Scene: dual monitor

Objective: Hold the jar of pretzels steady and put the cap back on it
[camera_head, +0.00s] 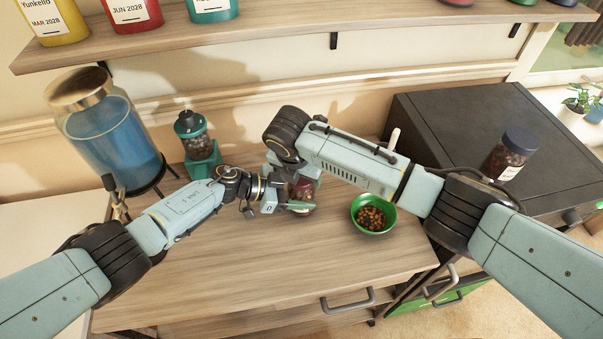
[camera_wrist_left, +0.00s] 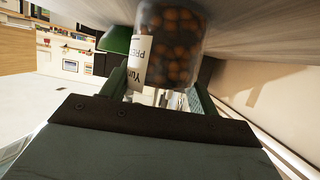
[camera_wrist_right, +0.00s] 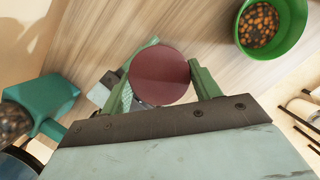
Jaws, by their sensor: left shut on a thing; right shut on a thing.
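The pretzel jar (camera_wrist_left: 175,45) is clear, with brown pretzels and a white label. In the head view it stands on the wooden desk, mostly hidden by my grippers. My left gripper (camera_wrist_left: 160,95) is shut on the jar from the side, low over the desk. The dark red round cap (camera_wrist_right: 160,76) shows from above in the right wrist view. My right gripper (camera_wrist_right: 173,58) reaches down from above and is shut on the cap, one green finger on each side. The cap is over the jar; whether it touches the rim is hidden.
A green bowl of brown pieces (camera_head: 372,214) stands just right of the jar. A teal grinder (camera_head: 196,140) and a large blue dispenser (camera_head: 110,135) stand at the left. A dark cabinet (camera_head: 450,120) carries another jar (camera_head: 510,155). The desk front (camera_head: 230,260) is clear.

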